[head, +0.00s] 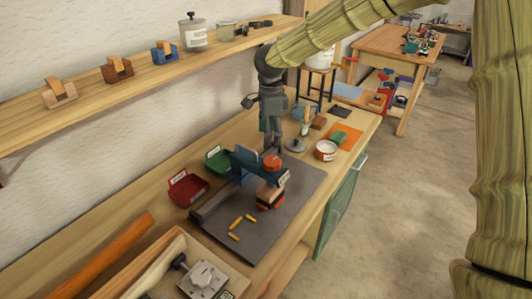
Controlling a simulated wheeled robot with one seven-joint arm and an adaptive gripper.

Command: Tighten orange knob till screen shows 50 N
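An orange knob (271,162) sits on top of a dark blue fixture (247,163) on the grey mat of the workbench. A small pale panel (284,179) beside the knob may be the screen; it is too small and angled for any reading to show. A block with orange and black parts (270,196) is just below the knob in the picture. My gripper (270,151) points down from the arm, its tip close to the far side of the knob. I cannot tell whether it touches the knob, or whether its fingers are open or shut.
Several yellow pegs (236,236) lie on the grey mat (290,215). Red (187,188) and green (217,160) bins stand behind. A white-and-red tin (326,150) and a grey lid (295,145) are to the right. A wall shelf (120,92) runs above. A wooden tray (165,257) is in front.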

